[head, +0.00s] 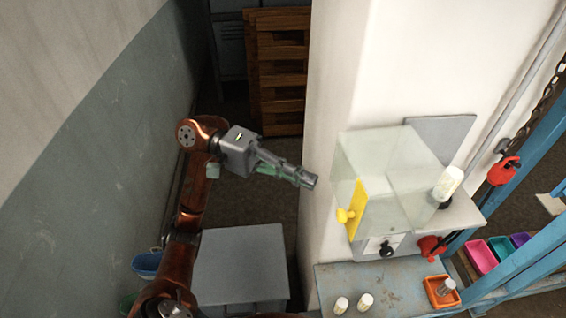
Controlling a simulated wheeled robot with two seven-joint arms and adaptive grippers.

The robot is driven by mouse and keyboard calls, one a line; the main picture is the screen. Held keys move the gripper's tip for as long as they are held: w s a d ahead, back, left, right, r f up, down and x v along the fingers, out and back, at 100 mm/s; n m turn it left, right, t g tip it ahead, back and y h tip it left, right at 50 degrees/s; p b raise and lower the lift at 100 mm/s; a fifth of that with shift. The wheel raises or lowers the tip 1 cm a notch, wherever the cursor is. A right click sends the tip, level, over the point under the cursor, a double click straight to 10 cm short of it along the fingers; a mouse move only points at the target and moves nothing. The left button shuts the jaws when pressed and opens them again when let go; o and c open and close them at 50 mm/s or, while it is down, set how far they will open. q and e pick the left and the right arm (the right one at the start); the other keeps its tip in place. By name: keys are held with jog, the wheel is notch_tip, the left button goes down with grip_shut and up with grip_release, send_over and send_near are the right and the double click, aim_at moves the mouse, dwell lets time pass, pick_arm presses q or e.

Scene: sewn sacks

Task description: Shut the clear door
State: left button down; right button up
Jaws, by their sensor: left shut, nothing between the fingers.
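A clear-walled box (415,172) stands on a grey unit against the white wall, right of centre. A clear panel with a yellow strip (357,208) and yellow knob (345,216) is at its left front; this looks like the door. I cannot tell how far it stands open. My left gripper (310,181) is shut and empty, pointing right, to the left of the clear panel and apart from the yellow knob in the picture. My right gripper is not in view.
A white-capped jar (447,184) stands at the box's right side. Below are a worn blue-grey bench (390,290), two small vials (353,303) and an orange tray (440,291). A blue rack (520,250) is at right. A grey cabinet (240,265) stands below my left arm.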

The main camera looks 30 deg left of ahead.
aim_at(350, 212)
pick_arm(q)
jog(key=s+d, duration=0.1)
jog(key=d+p, duration=0.1)
jog(key=d, duration=0.1)
jog(key=s+d+p, duration=0.1)
jog(key=d, duration=0.1)
jog(key=shift+s+f, duration=0.3)
jog(key=shift+f, duration=0.05)
jog(key=shift+d, duration=0.1)
